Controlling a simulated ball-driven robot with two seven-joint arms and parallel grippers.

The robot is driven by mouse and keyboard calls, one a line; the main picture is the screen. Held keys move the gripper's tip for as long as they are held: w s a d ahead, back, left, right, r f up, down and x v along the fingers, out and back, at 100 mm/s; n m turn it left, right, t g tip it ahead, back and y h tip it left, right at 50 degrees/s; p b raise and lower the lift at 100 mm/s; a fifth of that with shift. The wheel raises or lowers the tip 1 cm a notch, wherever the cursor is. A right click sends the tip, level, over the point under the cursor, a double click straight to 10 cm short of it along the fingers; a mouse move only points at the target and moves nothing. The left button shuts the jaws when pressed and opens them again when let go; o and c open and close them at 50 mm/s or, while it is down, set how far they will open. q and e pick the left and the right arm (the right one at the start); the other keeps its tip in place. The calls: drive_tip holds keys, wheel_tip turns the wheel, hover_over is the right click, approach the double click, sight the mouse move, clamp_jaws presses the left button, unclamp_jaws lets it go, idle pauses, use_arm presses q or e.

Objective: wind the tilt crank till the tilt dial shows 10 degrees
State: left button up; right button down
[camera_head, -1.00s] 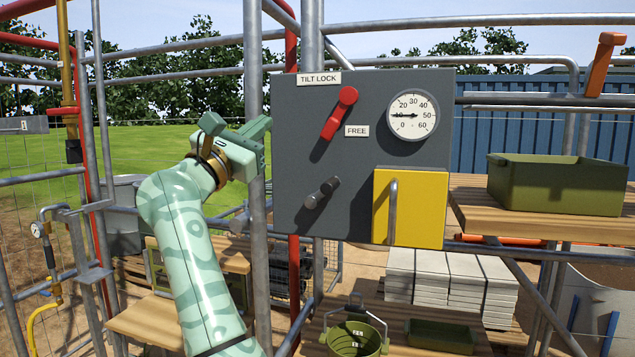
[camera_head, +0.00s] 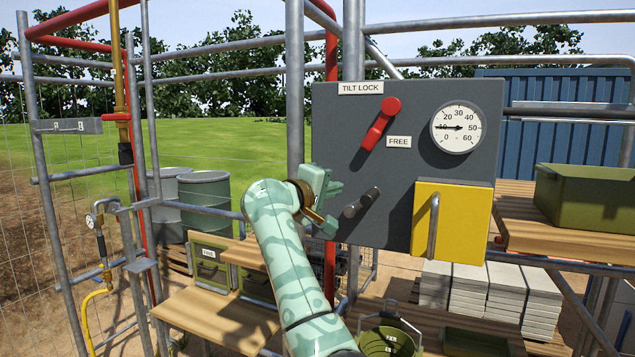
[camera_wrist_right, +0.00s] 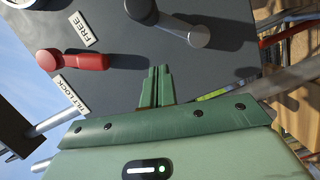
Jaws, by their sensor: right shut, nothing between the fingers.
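The grey panel (camera_head: 340,150) carries the tilt dial (camera_head: 457,129), a white gauge marked 0 to 60. Its needle points left, at about the 10 mark. The tilt crank (camera_head: 361,202) is a short dark grey arm with a round knob at its lower left; it also shows in the right wrist view (camera_wrist_right: 183,30). The red tilt lock lever (camera_head: 381,123) slants beside the FREE label (camera_head: 398,142). My right gripper (camera_head: 339,187) is shut and empty, left of the crank and apart from it. Its closed fingers show in the wrist view (camera_wrist_right: 156,85). My left gripper is out of view.
A yellow box (camera_head: 460,215) with a grey handle juts out at the panel's lower right. A steel post (camera_head: 295,90) stands just left of the panel. A green bin (camera_head: 585,200) sits on a wooden shelf at the right. A bucket (camera_head: 388,340) stands below.

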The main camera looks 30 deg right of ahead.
drive_tip(key=s+d+p, duration=0.1)
drive_tip(key=s+d+f, duration=0.1)
drive_tip(key=d, duration=0.1)
drive_tip(key=shift+s+p, duration=0.35)
drive_tip(key=shift+p, duration=0.05)
drive_tip(key=m+b, duration=0.1)
drive_tip(key=b, duration=0.2)
drive_tip(key=m+b, duration=0.1)
drive_tip(key=b, duration=0.3)
drive_tip(key=shift+s+d+f+y, duration=0.3)
drive_tip(key=shift+s+d, duration=0.05)
drive_tip(key=shift+s, duration=0.05)
